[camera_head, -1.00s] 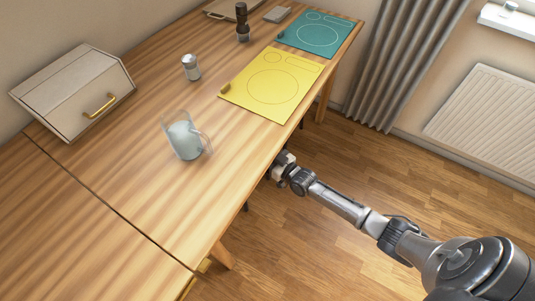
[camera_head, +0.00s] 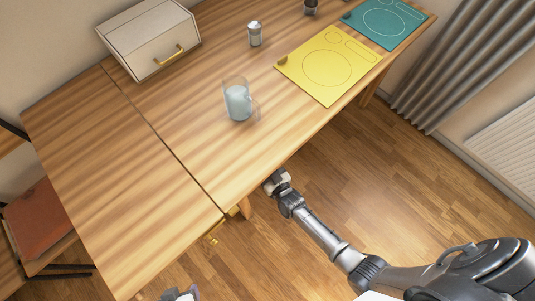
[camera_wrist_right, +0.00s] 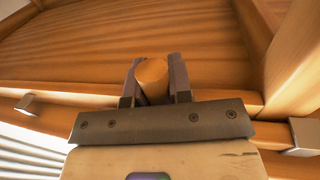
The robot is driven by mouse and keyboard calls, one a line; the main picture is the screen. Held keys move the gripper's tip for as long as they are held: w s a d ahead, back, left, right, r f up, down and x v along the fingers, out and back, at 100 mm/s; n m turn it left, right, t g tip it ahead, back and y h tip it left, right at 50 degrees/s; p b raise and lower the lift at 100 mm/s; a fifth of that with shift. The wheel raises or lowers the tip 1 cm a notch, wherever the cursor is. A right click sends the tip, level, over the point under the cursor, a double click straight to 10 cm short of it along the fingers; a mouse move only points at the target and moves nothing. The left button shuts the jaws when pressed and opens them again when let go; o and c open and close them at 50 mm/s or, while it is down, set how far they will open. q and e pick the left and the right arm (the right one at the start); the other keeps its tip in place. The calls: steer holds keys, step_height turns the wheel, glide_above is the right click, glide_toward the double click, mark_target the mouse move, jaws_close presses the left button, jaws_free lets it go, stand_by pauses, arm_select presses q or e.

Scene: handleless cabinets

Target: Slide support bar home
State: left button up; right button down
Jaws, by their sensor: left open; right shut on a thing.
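In the right wrist view, my right gripper (camera_wrist_right: 154,82) is shut on a round wooden support bar (camera_wrist_right: 152,71), whose end shows between the two dark fingers. The bar's far length is hidden behind its end. In the head view, the right arm's hand (camera_head: 278,183) is at the table's front edge, partly under the top, where the bar is hidden. The wooden table (camera_head: 110,185) has a seam between its near-left leaf and the main top. My left gripper (camera_head: 180,294) is open at the bottom edge of the head view, mostly cut off, apart from the table.
A glass mug (camera_head: 237,103), a shaker (camera_head: 254,34), a yellow mat (camera_head: 318,68), a teal mat (camera_head: 384,20) and a box with a brass handle (camera_head: 150,42) are on the table. A red-seated chair (camera_head: 40,225) is left.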

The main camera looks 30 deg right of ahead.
arm_select(q)
steer(key=shift+s+a+r, duration=0.15)
steer(key=shift+a+r, duration=0.05)
steer(key=shift+a, duration=0.05)
arm_select(e)
steer(key=shift+s+a, duration=0.1)
steer(key=shift+a, duration=0.4)
steer(key=c, duration=1.4)
jaws_free()
steer(key=o, duration=0.4)
steer(key=shift+a, duration=0.2)
steer(key=shift+c, duration=0.2)
arm_select(q)
steer(key=shift+a, duration=0.15)
arm_select(e)
steer(key=shift+d, duration=0.15)
arm_select(q)
steer(key=shift+d, duration=0.2)
arm_select(e)
steer(key=shift+s, duration=0.15)
